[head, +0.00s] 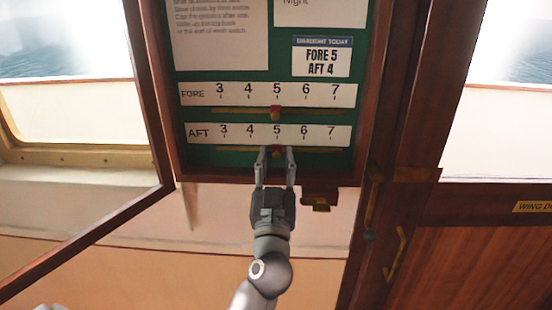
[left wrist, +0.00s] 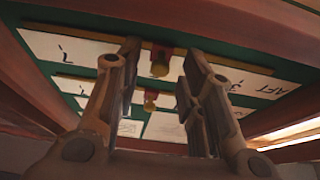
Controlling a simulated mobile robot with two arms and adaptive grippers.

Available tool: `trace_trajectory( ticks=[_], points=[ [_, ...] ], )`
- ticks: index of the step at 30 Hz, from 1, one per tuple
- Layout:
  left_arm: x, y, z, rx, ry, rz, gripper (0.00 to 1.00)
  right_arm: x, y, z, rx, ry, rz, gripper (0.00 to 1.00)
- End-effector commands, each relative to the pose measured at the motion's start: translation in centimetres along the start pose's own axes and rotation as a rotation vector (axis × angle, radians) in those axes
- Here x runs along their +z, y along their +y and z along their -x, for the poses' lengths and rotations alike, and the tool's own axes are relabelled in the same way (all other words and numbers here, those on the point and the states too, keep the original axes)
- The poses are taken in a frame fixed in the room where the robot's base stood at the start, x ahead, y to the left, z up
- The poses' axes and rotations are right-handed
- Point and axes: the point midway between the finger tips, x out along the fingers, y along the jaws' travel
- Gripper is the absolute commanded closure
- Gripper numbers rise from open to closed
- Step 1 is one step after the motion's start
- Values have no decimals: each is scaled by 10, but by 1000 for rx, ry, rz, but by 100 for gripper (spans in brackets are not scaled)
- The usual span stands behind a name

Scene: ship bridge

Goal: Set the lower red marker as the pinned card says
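The pinned card (head: 321,62) reads "DRAUGHT TODAY, FORE 5, AFT 4". The lower red marker (head: 276,150) sits on the AFT rail, below the 5 of the AFT scale (head: 268,133). My left gripper (head: 276,158) reaches up from below, with its fingers apart on either side of this marker. In the left wrist view the marker's brass knob (left wrist: 160,62) shows between the two open fingers, with gaps beside it. The upper red marker (head: 276,113) sits below the 5 of the FORE scale (head: 268,95). My right gripper is not in view.
The green board (head: 275,67) is inside a wooden case (head: 371,70). Its framed glass door (head: 143,75) hangs open at the left. A brass latch (head: 318,204) is under the case's lower edge. Other papers (head: 220,35) are pinned above the scales.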

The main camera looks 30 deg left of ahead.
Motion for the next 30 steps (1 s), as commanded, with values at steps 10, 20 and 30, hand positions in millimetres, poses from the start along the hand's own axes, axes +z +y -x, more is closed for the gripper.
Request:
trace_trajectory(
  ticks=[10, 20, 30],
  points=[
    [0, 0, 0, 0, 1, 0, 86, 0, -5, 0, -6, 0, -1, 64],
    [0, 0, 0, 1, 1, 0, 100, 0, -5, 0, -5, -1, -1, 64],
    [3, -13, -8, -1, 2, -4, 100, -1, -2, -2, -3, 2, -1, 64]
  ],
)
